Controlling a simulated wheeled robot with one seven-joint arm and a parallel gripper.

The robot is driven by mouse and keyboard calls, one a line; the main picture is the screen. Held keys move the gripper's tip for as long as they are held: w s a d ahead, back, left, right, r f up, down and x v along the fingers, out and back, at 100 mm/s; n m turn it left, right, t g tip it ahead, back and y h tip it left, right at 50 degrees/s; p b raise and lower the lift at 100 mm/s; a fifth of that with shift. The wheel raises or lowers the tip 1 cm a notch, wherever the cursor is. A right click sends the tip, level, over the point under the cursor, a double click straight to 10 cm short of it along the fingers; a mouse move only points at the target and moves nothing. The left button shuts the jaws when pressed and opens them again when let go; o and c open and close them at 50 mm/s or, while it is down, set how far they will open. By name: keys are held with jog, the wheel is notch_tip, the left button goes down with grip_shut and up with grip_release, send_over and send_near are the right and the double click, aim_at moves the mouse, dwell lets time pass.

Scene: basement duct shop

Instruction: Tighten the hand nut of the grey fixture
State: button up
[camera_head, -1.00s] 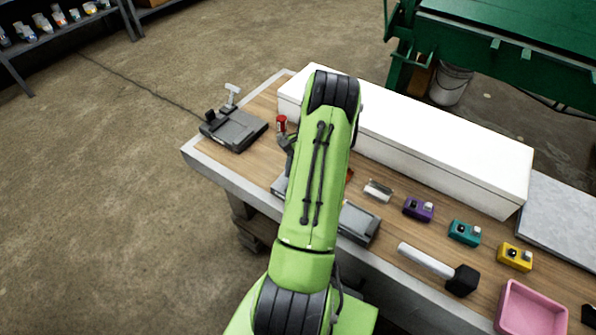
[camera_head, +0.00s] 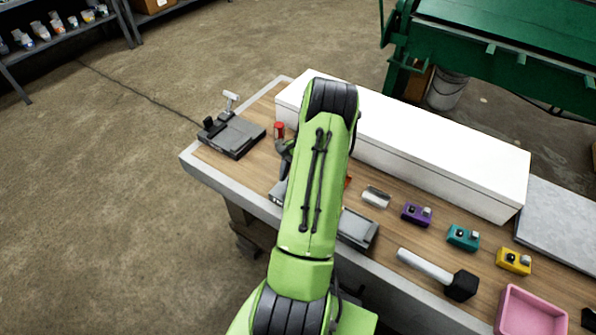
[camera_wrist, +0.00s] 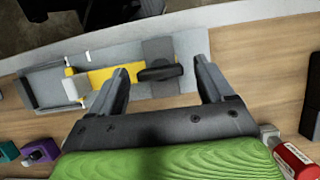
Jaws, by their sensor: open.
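The grey fixture (camera_wrist: 190,47) lies across the upper part of the wrist view, with a yellow strip (camera_wrist: 97,76) along its middle. A dark, elongated hand nut (camera_wrist: 160,71) sits at its right part. My gripper (camera_wrist: 162,74) is open, one finger on each side of the hand nut, with visible gaps; I cannot tell the height between fingers and nut. In the head view my arm covers the middle of the fixture; a grey end (camera_head: 357,228) shows to the arm's right. The nut and the fingertips are hidden there.
A long white box (camera_head: 440,145) lines the bench's back. A dark device (camera_head: 232,135) and a red-topped object (camera_head: 279,130) stand left. Purple (camera_head: 416,214), teal (camera_head: 463,237) and yellow (camera_head: 514,261) blocks, a mallet (camera_head: 440,274) and a pink tray (camera_head: 502,315) lie right.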

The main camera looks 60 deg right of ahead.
jog(key=p+v, duration=0.2)
jog(key=v, duration=1.3)
jog(key=shift+r, duration=0.3)
